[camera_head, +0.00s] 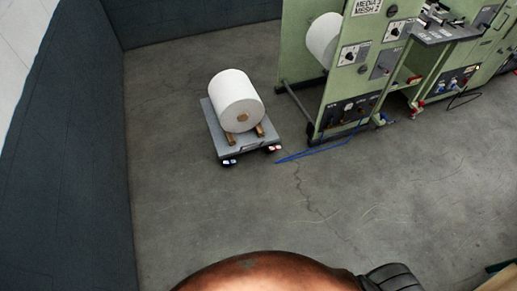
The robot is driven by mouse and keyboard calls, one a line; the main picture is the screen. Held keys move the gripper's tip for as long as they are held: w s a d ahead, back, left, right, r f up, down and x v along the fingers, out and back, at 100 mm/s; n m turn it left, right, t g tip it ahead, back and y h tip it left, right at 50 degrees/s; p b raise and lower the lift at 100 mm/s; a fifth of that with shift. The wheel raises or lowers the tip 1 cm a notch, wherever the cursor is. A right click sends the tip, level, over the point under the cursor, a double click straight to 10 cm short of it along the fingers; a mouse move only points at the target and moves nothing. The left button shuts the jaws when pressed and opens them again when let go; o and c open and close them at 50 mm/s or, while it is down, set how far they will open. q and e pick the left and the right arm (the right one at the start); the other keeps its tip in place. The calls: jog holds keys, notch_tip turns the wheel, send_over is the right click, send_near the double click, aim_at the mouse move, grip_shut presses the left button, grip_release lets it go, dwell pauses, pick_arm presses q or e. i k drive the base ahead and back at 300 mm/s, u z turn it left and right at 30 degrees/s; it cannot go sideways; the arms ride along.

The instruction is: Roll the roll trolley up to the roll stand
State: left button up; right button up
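The roll trolley (214,122) is a low grey platform on small wheels, standing on the concrete floor left of the centre of the head view. A large white roll (231,92) lies on it, resting on wooden chocks (261,130). The roll stand (300,50) is a green machine frame at the upper middle, with a white roll (322,38) mounted in it. The trolley stands apart from the stand, to its left, with a strip of floor between them. Neither of my grippers is in view.
Blue hoses (318,149) lie on the floor at the stand's front foot, reaching close to the trolley. A dark wall (85,150) runs along the left and back. More green machinery (430,60) stands on the right. The floor (270,205) in front of the trolley is open.

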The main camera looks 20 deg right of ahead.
aim_at(237, 118)
jog(key=z, duration=0.5)
jog(key=i, duration=0.6)
jog(key=z, duration=0.65)
jog(key=i, duration=0.7)
jog(key=u, duration=0.35)
